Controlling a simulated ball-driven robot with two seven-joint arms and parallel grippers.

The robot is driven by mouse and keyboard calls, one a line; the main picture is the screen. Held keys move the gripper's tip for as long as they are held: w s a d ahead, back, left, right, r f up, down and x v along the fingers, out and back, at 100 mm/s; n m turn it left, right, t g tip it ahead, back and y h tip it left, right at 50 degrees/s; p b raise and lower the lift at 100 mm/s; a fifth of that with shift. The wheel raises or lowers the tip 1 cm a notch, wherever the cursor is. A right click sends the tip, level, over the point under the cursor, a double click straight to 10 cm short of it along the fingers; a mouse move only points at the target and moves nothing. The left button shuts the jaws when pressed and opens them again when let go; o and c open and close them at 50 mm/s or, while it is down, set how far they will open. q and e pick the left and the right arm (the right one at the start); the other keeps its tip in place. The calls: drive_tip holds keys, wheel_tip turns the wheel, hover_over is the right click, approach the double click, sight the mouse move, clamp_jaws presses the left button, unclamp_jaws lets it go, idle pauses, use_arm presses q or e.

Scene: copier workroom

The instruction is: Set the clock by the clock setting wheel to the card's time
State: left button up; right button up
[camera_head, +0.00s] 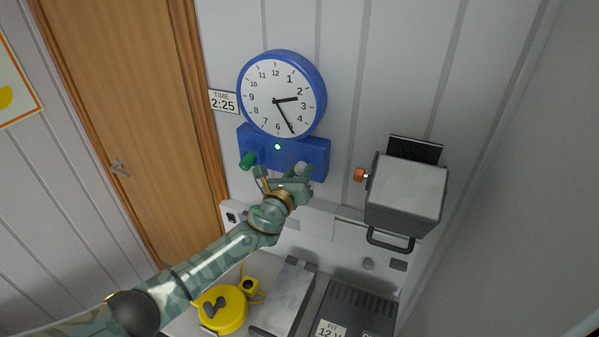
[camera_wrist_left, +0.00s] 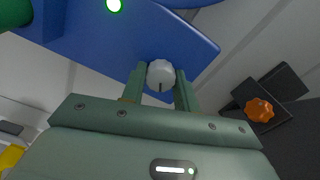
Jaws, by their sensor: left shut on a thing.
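The blue clock (camera_head: 282,55) hangs on the wall. Its short hand points between 2 and 3, and its long hand points at about 5. The card (camera_head: 223,101) left of it reads TIME 2:25. Below the clock is a blue box (camera_head: 254,134) with a lit green lamp (camera_head: 278,147), a green knob (camera_head: 247,161) and a pale grey-white wheel (camera_head: 302,168). My left gripper (camera_head: 300,176) is shut on that wheel. In the left wrist view the wheel (camera_wrist_left: 160,73), with a dark mark, sits between the fingers. My right gripper is out of view.
A grey machine (camera_head: 405,190) with an orange knob (camera_head: 360,174) is on the wall to the right. Below are a yellow round device (camera_head: 222,308), a grey metal box (camera_head: 285,295) and a dark box (camera_head: 358,305). A wooden door (camera_head: 130,100) stands left.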

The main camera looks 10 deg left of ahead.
use_arm(q)
drive_tip(key=o, duration=1)
drive_tip(key=shift+f, duration=0.15)
drive_tip(key=shift+c, duration=0.2)
drive_tip(key=shift+s, duration=0.1)
drive_tip(key=shift+s+a, duration=0.1)
drive_tip(key=shift+s, duration=0.3)
drive_tip(key=s+a+p, duration=0.1)
drive_tip(key=s+a, duration=0.2)
drive_tip(key=s, duration=1.2)
